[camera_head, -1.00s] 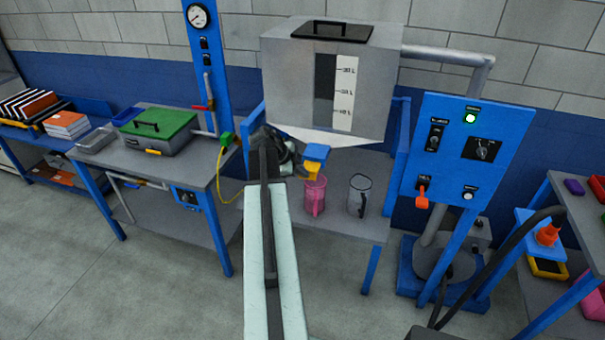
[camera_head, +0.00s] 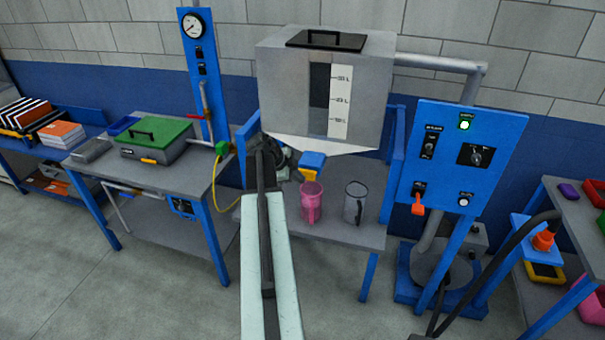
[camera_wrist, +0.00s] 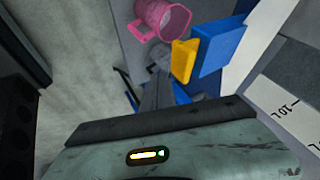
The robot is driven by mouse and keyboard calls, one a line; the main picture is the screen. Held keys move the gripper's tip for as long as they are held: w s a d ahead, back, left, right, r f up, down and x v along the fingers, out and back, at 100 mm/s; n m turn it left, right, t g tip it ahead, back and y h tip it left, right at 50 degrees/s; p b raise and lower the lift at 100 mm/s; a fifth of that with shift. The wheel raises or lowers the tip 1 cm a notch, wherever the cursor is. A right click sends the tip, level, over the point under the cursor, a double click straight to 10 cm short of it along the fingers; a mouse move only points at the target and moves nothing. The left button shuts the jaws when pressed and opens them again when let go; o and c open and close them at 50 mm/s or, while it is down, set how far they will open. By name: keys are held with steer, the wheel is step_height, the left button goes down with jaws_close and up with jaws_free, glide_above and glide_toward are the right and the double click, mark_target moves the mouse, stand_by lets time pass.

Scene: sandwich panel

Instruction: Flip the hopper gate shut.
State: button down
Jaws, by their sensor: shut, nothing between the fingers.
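The grey hopper (camera_head: 285,85) stands over a bench in the head view, with a level scale on its front. Below its outlet is a blue block (camera_head: 313,160) with a yellow part (camera_head: 308,175), which looks like the gate. In the wrist view the blue block (camera_wrist: 220,45) and yellow part (camera_wrist: 183,60) lie at upper right. My gripper (camera_head: 288,160) is just left of them in the head view, partly hidden by my arm. It is shut and empty; in the wrist view its fingers (camera_wrist: 165,90) are below the yellow part. Contact cannot be told.
A pink jug (camera_head: 311,205) stands under the outlet, also in the wrist view (camera_wrist: 160,20). A clear jug (camera_head: 354,205) stands to its right. Blue posts flank the bench, and a blue control panel (camera_head: 457,155) is at right. A side table with a green-lidded box (camera_head: 155,138) is left.

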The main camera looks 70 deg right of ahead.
steer(key=p+v, duration=0.8)
steer(key=v, duration=0.2)
steer(key=shift+a, duration=0.4)
